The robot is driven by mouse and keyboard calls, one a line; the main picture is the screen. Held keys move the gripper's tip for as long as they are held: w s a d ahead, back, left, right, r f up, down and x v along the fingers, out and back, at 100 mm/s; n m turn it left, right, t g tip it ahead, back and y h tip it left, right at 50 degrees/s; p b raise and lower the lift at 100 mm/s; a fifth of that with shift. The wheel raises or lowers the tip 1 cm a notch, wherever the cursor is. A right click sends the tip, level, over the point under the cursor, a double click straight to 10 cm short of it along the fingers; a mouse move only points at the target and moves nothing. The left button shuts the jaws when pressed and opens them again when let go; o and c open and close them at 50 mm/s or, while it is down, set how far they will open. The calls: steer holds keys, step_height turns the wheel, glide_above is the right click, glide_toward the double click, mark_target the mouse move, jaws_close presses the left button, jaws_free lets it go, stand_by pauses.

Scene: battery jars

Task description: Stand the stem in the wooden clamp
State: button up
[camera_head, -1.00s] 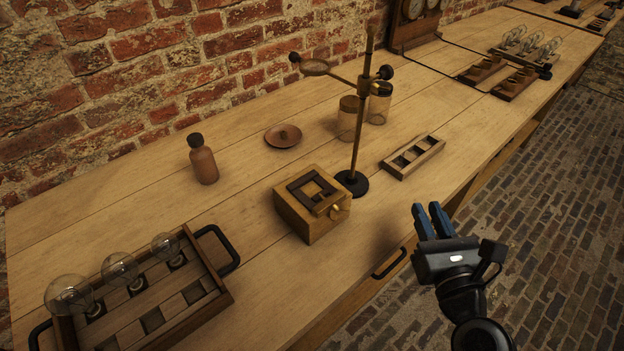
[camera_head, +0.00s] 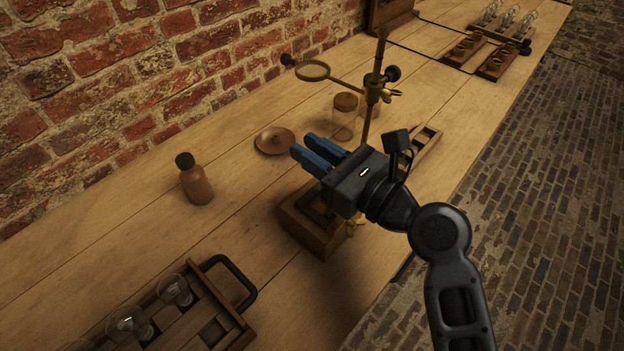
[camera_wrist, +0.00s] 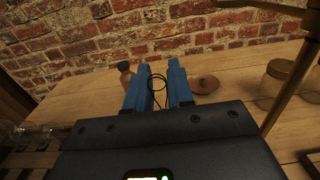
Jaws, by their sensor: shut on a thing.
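My gripper (camera_head: 303,145) is above the bench in the head view, over and partly in front of the wooden clamp (camera_head: 308,232). The clamp is a square wooden block with a darker top and a brass screw at its right; much of its top is hidden by my gripper. In the wrist view my gripper's blue fingers (camera_wrist: 157,72) are close together. A thin dark wire loop (camera_wrist: 157,76) shows between them, apparently part of the stem. The stem's lower part is hidden, and I cannot see the stem in the head view.
A tall stand (camera_head: 376,75) with a ring lens rises just behind the clamp, close to my gripper. A glass jar (camera_head: 344,118), a round dish (camera_head: 274,141), a brown bottle (camera_head: 196,182) and a bulb tray (camera_head: 247,338) stand around. The bench between bottle and clamp is clear.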

steer(key=shift+f+b, duration=0.45)
steer(key=shift+f, duration=2.35)
steer(key=shift+f, duration=0.1)
steer(key=shift+s+f+b, duration=0.1)
steer(key=shift+f+b, duration=0.25)
steer(key=shift+f, duration=0.35)
steer(key=o, duration=0.8)
steer(key=shift+f, duration=0.15)
steer(key=shift+r, duration=0.3)
steer(key=r+v, duration=0.1)
steer(key=v, duration=1.1)
steer(key=shift+r, duration=0.2)
